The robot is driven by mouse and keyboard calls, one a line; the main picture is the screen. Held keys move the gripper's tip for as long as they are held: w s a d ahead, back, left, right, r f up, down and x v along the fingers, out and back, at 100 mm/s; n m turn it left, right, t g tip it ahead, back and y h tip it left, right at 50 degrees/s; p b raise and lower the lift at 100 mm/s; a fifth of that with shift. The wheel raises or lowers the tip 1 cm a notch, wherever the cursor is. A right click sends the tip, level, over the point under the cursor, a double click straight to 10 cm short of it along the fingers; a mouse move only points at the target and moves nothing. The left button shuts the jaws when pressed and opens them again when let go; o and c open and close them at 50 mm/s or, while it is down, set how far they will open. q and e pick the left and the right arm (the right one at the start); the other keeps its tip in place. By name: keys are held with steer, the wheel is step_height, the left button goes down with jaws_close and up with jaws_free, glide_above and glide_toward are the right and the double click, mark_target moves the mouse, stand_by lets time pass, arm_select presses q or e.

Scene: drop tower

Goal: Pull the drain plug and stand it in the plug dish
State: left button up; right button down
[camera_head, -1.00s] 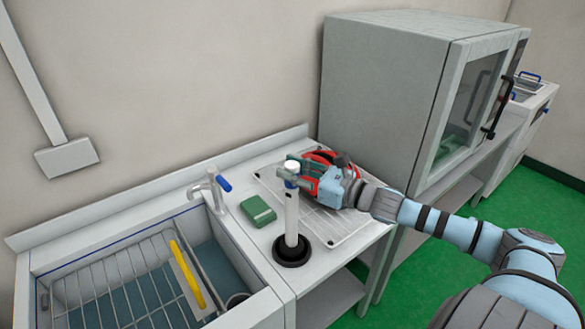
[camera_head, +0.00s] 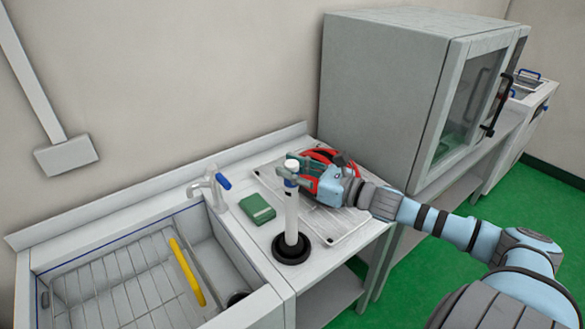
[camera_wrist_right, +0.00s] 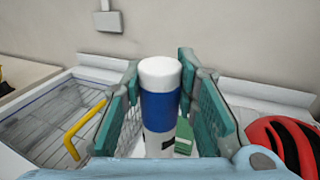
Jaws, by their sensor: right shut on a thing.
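The drain plug (camera_head: 291,215) is a tall white tube with a white cap and a blue band near its top. It stands upright on the counter right of the sink. Its foot is within a round black dish (camera_head: 291,260), which I take for the plug dish; whether it rests on the bottom is hard to tell. My right gripper (camera_head: 292,170) is shut on the tube near its top. In the right wrist view the tube (camera_wrist_right: 160,105) is between the green finger pads (camera_wrist_right: 165,110). My left gripper is out of view.
The sink (camera_head: 110,260) at left holds a wire rack and a yellow bar (camera_head: 187,272); a dark round opening (camera_head: 237,298) is in its near right corner. A faucet (camera_head: 208,185), green sponge (camera_head: 257,208), wire tray (camera_head: 345,238) and red item (camera_head: 322,156) are close by.

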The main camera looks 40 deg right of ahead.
steer(key=shift+f+b, duration=0.55)
steer(key=shift+f, duration=0.05)
steer(key=c, duration=1.5)
jaws_free()
steer(key=shift+c, duration=0.2)
steer(key=shift+s, duration=0.1)
